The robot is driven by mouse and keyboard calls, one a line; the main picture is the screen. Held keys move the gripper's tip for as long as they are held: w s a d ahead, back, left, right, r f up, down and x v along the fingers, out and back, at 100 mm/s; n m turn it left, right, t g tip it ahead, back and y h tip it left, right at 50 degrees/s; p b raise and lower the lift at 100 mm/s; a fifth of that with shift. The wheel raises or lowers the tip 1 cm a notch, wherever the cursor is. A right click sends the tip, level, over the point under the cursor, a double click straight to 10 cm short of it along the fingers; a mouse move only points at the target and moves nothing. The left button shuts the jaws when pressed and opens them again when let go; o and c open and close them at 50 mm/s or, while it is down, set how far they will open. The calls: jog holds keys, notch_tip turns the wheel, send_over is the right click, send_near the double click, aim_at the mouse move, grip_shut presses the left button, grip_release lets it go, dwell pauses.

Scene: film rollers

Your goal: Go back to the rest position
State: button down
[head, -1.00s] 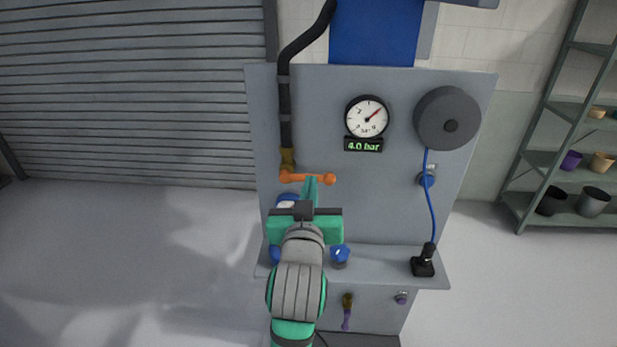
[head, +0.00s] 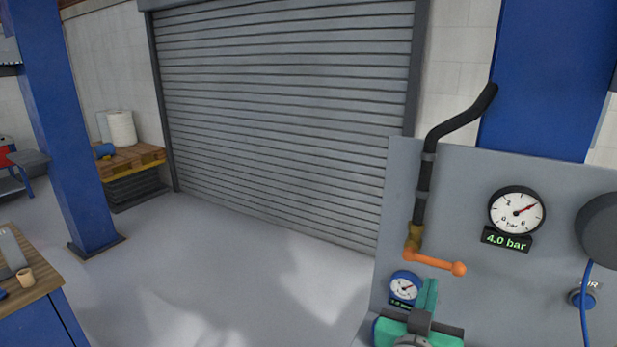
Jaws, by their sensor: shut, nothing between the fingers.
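My gripper (head: 429,292) shows at the bottom right of the head view, green with a dark middle part. Its fingers are together and hold nothing. It is in front of the grey panel (head: 480,180), below an orange valve lever (head: 438,262) that points right. A gap shows between the fingertips and the lever in the picture. A small blue-rimmed gauge (head: 404,287) is just left of the fingers. The rest of my arm is cut off by the lower edge.
A round gauge (head: 517,212) above a display (head: 506,240) reads 4.0 bar. A black pipe (head: 424,188) runs down to the lever. Open floor (head: 220,260) lies left of the panel, before a roller shutter (head: 280,110). A blue pillar (head: 60,130) and wooden-topped bench (head: 40,278) stand left.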

jog(key=s+a+f+n+y, duration=0.2)
jog(key=s+a+f, duration=0.25)
jog(key=f, duration=0.35)
jog(key=s+a+f+n+t+y, duration=0.1)
jog(key=s+a+f, duration=0.3)
jog(key=f, duration=0.5)
jog(key=s+a+f+n+y, duration=0.2)
jog(key=a+f, duration=0.4)
jog(key=f, duration=0.2)
jog(key=s+a+f+y, duration=0.1)
jog(key=s+a+f, duration=0.1)
jog(key=s, duration=0.6)
jog(key=s+a+f+y, duration=0.1)
jog(key=s+a+f, duration=0.1)
jog(key=s+a, duration=0.3)
jog(key=s+a+f+y, duration=0.2)
jog(key=s+a+f, duration=0.1)
jog(key=s, duration=1)
jog(key=shift+a, duration=0.65)
